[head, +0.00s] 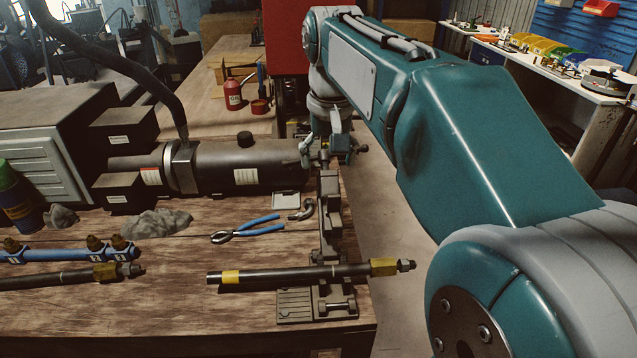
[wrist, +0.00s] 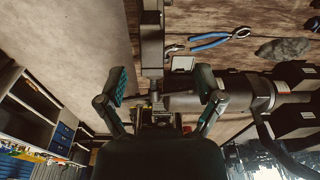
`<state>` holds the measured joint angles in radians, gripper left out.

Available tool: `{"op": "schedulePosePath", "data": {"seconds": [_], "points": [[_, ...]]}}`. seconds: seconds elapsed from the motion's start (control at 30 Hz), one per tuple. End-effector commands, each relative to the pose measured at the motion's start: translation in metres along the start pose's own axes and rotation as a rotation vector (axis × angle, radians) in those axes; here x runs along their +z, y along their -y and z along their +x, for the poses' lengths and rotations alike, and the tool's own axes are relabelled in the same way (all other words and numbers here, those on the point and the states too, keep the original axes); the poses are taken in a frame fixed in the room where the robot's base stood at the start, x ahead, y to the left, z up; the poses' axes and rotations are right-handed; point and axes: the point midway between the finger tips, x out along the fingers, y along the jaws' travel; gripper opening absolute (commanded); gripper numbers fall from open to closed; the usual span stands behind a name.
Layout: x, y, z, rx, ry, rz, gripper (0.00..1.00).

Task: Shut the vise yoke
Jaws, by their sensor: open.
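A grey metal vise assembly (head: 329,215) runs along the right edge of the wooden bench. Its ribbed foot plate (head: 295,304) and a small screw handle are at the near end. My gripper (head: 323,150) is over the far end of this assembly, beside the black cylinder. In the wrist view my gripper (wrist: 164,88) is open, its two teal-padded fingers wide apart. The grey vise bar (wrist: 152,42) comes down between them, with a dark block below it. I cannot make out the yoke clearly or tell whether the fingers touch anything.
A dark hose (head: 300,275) with a yellow band lies across the near end of the vise. Blue-handled pliers (head: 250,229) and a grey rag (head: 155,224) lie on the bench. A large black cylinder (head: 225,165) lies behind. Open floor (head: 385,240) is right of the bench.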

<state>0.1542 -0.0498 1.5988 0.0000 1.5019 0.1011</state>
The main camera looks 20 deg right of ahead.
Motion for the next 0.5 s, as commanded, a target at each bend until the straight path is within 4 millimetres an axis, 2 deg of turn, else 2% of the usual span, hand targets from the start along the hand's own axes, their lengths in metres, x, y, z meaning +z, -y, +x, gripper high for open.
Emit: {"op": "schedulePosePath", "data": {"seconds": [0.03,0.1,0.2,0.37,0.5], "points": [[-0.014,-0.004,-0.001,0.004,0.027,0.018,0.86],[-0.027,-0.007,-0.002,0.007,0.056,0.036,0.86],[-0.037,-0.011,-0.004,0.011,0.082,0.053,0.86],[-0.040,-0.012,-0.001,0.012,0.093,0.061,0.86],[-0.038,-0.012,0.017,0.012,0.094,0.060,0.86]]}}
